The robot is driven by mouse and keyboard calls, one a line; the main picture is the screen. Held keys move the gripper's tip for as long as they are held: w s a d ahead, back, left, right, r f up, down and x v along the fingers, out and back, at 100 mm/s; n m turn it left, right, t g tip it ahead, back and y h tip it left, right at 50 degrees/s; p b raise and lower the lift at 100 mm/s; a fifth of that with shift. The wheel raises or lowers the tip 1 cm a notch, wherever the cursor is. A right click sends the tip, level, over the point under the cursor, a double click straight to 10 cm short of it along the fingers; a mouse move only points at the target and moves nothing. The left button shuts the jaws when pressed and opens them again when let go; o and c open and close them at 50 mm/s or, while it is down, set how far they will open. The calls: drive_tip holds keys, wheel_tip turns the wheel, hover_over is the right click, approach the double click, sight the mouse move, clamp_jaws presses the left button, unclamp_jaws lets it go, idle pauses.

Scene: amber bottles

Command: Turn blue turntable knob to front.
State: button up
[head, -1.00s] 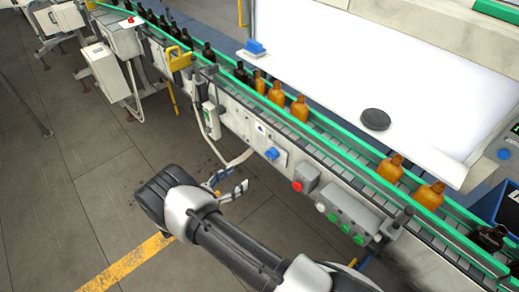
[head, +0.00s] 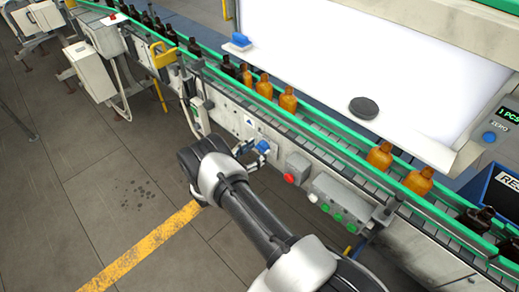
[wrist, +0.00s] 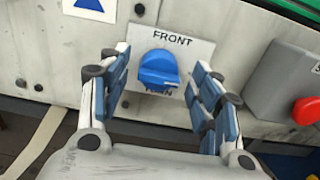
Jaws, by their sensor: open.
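The blue turntable knob (wrist: 158,70) sits on a white plate (wrist: 190,48) on the conveyor's side panel. The plate reads FRONT above the knob; a word below it is partly covered by the knob. In the wrist view my gripper (wrist: 162,85) is open, with one finger on each side of the knob and gaps between the pads and the knob. In the head view the knob (head: 262,146) shows just beyond my gripper (head: 252,150), at the panel. I cannot tell the knob's exact pointing direction.
A red button (wrist: 306,110) on a grey box is close to the right finger; it also shows in the head view (head: 289,178). A box with several green buttons (head: 337,217) stands further right. Amber bottles (head: 288,98) stand on the conveyor above. Floor on the left is clear.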

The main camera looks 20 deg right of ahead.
drive_tip(key=shift+x, duration=0.85)
drive_tip(key=shift+c, duration=0.2)
drive_tip(key=c, duration=1)
